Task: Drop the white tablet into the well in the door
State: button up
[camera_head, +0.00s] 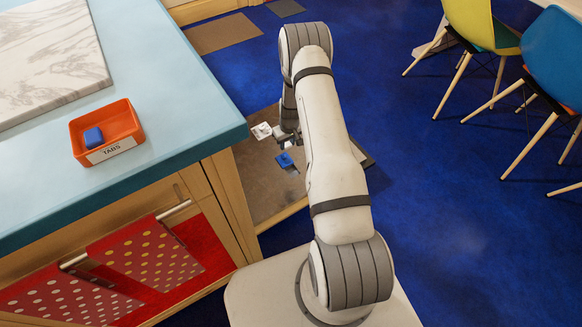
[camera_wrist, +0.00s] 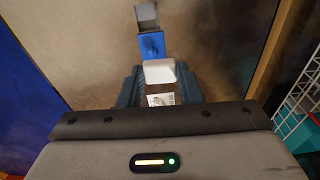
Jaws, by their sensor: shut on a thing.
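The white tablet (camera_wrist: 159,71) is a pale block between my gripper's dark fingertips (camera_wrist: 159,78) in the wrist view. My gripper is shut on it. In the head view my gripper (camera_head: 287,138) hangs low over the open brown-grey door (camera_head: 262,190), and the tablet cannot be clearly made out there. A blue square (camera_wrist: 152,45) with a darker rounded mark, apparently the well, lies just beyond the tablet, with a grey flap (camera_wrist: 146,16) behind it. The blue square also shows in the head view (camera_head: 285,160). The tablet looks apart from it; its height above is unclear.
A printed white label (camera_wrist: 161,99) lies on the door nearer my wrist. An orange tray (camera_head: 126,138) marked TABS holds a blue tablet (camera_head: 93,137) on the light-blue counter (camera_head: 180,120). A white wire rack (camera_wrist: 300,92) is at the wrist view's right. Chairs stand at the upper right.

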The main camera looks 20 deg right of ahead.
jog(key=shift+w+d+f+b, duration=0.1)
jog(key=shift+d+f+b, duration=0.3)
jog(key=shift+f+b, duration=1.9)
jog(key=shift+w+d+f+b, duration=0.1)
jog(key=shift+d+f+b, duration=0.35)
jog(key=shift+f, duration=3.55)
jog(key=shift+d+f+b, duration=0.4)
jog(key=shift+f+b, duration=1)
jog(key=shift+f, duration=1.75)
jog(key=o, duration=1)
jog(key=shift+o, duration=0.2)
notch_tip(320, 180, up, 8)
jog(key=p, duration=0.2)
jog(key=shift+s+f+p, duration=0.15)
jog(key=shift+s+p, duration=0.15)
jog(key=shift+s, duration=0.15)
